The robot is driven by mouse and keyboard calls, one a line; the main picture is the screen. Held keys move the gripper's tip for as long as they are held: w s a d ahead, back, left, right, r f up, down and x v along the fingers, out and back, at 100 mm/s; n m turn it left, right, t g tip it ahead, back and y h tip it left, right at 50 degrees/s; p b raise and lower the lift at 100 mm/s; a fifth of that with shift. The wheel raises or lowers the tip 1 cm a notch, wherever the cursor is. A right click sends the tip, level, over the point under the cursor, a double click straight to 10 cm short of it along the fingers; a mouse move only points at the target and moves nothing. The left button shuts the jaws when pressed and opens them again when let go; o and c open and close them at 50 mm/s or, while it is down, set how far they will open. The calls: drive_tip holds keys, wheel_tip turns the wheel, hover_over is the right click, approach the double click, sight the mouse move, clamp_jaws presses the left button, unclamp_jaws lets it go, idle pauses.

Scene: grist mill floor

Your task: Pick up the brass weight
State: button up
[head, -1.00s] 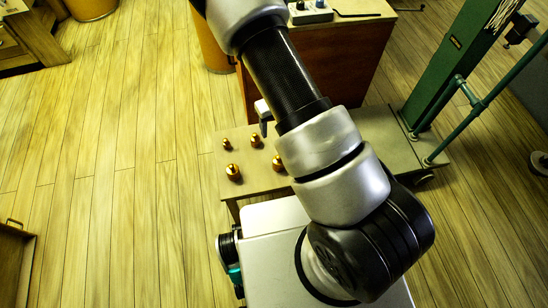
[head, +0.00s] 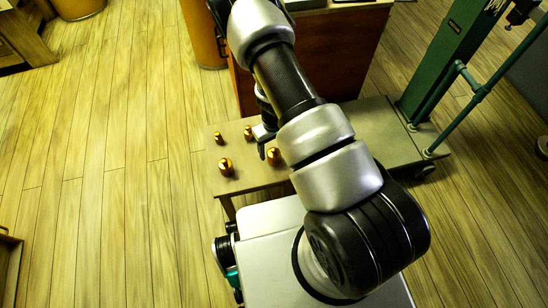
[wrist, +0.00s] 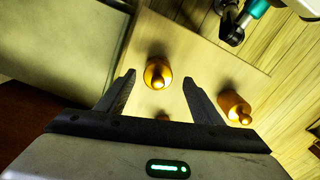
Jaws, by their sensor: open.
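My gripper (head: 262,150) hangs over the table, close to the front-right weight. In the wrist view my open gripper (wrist: 158,78) has a brass weight (wrist: 158,73) showing between its fingertips, with nothing gripped. A second weight (wrist: 234,108) is outside the right finger. A third (wrist: 162,117) is mostly hidden behind the gripper body.
A brown wooden cabinet (head: 345,60) stands behind the table. A green post (head: 450,60) with pipe rails rises at the right. A tan barrel (head: 203,35) stands behind the table at the left. The plank floor (head: 110,150) at left is mostly clear.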

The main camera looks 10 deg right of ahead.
sight(274, 154)
wheel_tip(274, 154, down, 5)
drive_tip(key=shift+w+d+r+b, duration=0.1)
drive_tip(key=shift+d+b, duration=0.05)
drive_tip(key=shift+b, duration=0.8)
clamp_jaws()
